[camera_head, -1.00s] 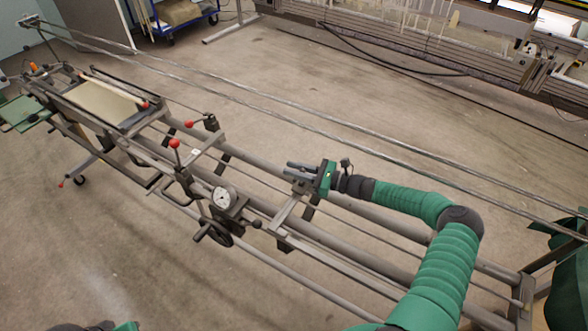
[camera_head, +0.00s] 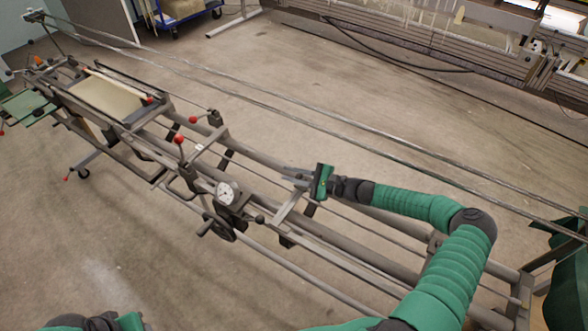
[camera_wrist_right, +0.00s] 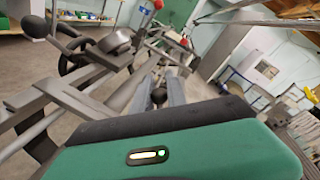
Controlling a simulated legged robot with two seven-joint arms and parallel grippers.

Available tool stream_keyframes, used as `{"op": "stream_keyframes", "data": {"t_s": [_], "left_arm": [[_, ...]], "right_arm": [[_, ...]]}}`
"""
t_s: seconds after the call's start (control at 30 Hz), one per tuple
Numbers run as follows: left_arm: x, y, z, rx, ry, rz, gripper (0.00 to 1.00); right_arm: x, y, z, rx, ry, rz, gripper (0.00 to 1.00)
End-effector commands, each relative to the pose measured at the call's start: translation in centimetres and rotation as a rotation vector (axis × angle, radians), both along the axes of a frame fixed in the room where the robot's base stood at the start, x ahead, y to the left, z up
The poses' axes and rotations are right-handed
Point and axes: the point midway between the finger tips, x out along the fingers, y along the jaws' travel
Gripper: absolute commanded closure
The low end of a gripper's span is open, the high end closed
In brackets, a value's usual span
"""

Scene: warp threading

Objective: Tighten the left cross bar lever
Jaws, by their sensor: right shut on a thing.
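My right gripper (camera_head: 290,177) reaches in from the right, at the far end of a short cross bar (camera_head: 287,209) on the long grey frame. Its fingers point left and are shut on a dark lever; a black knob (camera_wrist_right: 158,96) shows between the fingers in the right wrist view. The fingers hide most of that lever in the head view. Two red-knobbed levers (camera_head: 179,140) (camera_head: 193,120) stand on another cross bar further left. Only dark and green parts of my left arm show at the bottom left; its gripper is not in view.
A round dial (camera_head: 226,192) and a black handwheel (camera_head: 219,227) sit on the frame left of the gripper. Long rails (camera_head: 365,262) run beneath my right arm. Two thin metal lines (camera_head: 330,150) stretch behind the gripper. The floor in front is clear.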

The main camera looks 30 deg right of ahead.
Motion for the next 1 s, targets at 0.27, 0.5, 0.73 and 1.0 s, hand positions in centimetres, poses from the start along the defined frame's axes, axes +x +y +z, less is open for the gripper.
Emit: {"op": "stream_keyframes", "data": {"t_s": [0.27, 0.5, 0.73, 1.0], "left_arm": [[0.0, 0.0, -0.6, 0.000, 0.000, 0.000, 0.61], [0.0, 0.0, -1.7, 0.000, 0.000, 0.000, 0.61], [0.0, 0.0, -3.0, 0.000, 0.000, 0.000, 0.61], [0.0, 0.0, -4.0, 0.000, 0.000, 0.000, 0.61]], "right_arm": [[-0.6, 1.0, -1.3, -0.228, -0.119, 0.000, 1.00], [-0.9, 1.7, -2.5, -0.426, -0.223, 0.001, 1.00], [-1.0, 2.0, -3.5, -0.588, -0.306, 0.000, 1.00], [-1.1, 2.1, -4.1, -0.708, -0.368, 0.001, 1.00]]}}
